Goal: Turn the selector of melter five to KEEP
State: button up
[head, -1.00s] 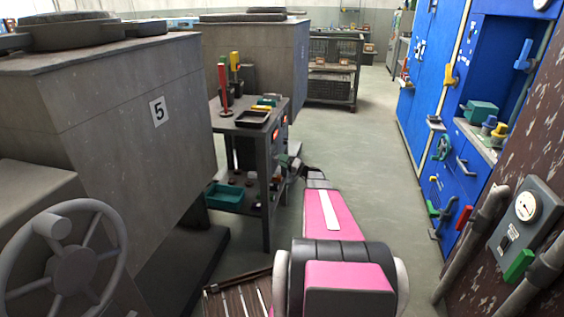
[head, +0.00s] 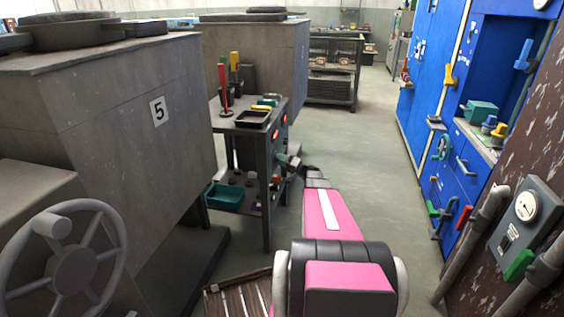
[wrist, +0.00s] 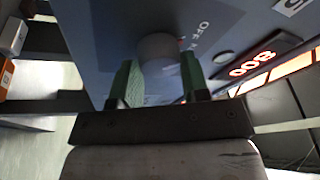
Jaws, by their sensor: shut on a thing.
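The selector (wrist: 157,46) is a round grey knob on a blue-grey panel (wrist: 110,30) in the wrist view. The panel bears the marking OFF and a second, cut-off word beginning with K beside the knob. My gripper (wrist: 159,66) has its two green fingers on either side of the knob and is shut on it. The knob's pointer is not clear, so its setting cannot be told. In the head view my gripper (head: 289,161) is at the side of the dark cart, small and partly hidden. Melter five (head: 130,100) is the large grey block with the 5 plate.
A lit red display (wrist: 252,65) sits right of the knob. The cart (head: 238,131) carries trays and coloured handles. A grey handwheel (head: 75,272) is at front left. Blue cabinets (head: 430,85) and a gauge box (head: 523,215) line the right. The aisle floor (head: 355,140) is clear.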

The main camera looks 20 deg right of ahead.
jog(key=m+h, duration=0.1)
jog(key=m, duration=0.3)
jog(key=m+h, duration=0.1)
jog(key=m, duration=0.3)
jog(key=shift+s+r+g+h, duration=0.1)
jog(key=shift+g+h, duration=0.2)
jog(key=shift+g, duration=0.1)
jog(key=shift+m, duration=0.4)
jog(key=o, duration=0.9)
jog(key=v, duration=1)
jog(key=shift+s+d, duration=0.2)
jog(key=shift+s, duration=0.1)
